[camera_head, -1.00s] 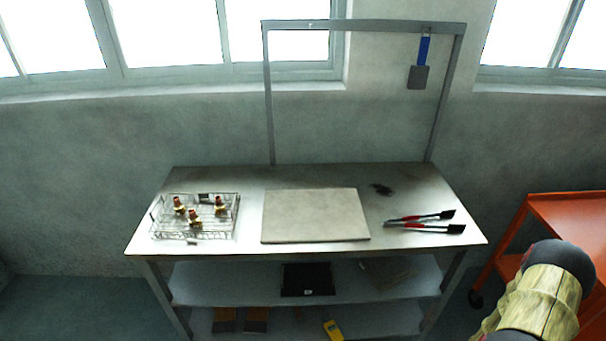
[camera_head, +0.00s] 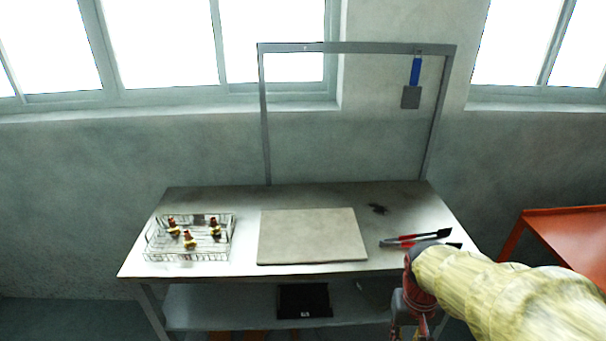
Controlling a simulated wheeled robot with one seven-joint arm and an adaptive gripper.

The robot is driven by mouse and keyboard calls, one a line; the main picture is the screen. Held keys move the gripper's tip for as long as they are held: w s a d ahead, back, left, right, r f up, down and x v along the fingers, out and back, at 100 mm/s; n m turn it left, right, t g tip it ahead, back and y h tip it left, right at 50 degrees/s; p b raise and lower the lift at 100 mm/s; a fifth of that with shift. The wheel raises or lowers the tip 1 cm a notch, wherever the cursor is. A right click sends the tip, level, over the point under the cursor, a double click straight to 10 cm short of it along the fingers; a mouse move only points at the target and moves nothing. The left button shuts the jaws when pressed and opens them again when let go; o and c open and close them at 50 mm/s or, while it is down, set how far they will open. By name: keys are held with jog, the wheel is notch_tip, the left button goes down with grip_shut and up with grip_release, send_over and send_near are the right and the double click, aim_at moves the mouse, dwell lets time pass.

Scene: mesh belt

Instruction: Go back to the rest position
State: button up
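My arm, in a yellowish sleeve, reaches in from the lower right of the head view. Its red and dark end, with my gripper (camera_head: 408,322), hangs at the front right edge of the workbench (camera_head: 210,198). The fingers are too small and dark to tell whether they are open or shut. A wire basket (camera_head: 160,254) with several red and brass fittings (camera_head: 190,240) sits on the left of the bench. A flat beige board (camera_head: 312,236) lies in the middle.
A metal frame (camera_head: 350,47) rises from the back of the bench, with a blue-handled scraper (camera_head: 412,88) hanging from it. A dark smudge (camera_head: 378,209) lies behind the brushes. A lower shelf holds a black box (camera_head: 303,301). An orange cart (camera_head: 565,235) stands at the right.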

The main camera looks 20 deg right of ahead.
jog(key=a+r+n+t, duration=0.4)
jog(key=a+r+t, duration=0.1)
jog(key=a+r, duration=0.9)
jog(key=shift+a+r+t+y, duration=0.15)
jog(key=shift+a+t+y, duration=0.15)
jog(key=shift+a+y, duration=0.1)
jog(key=shift+s, duration=0.1)
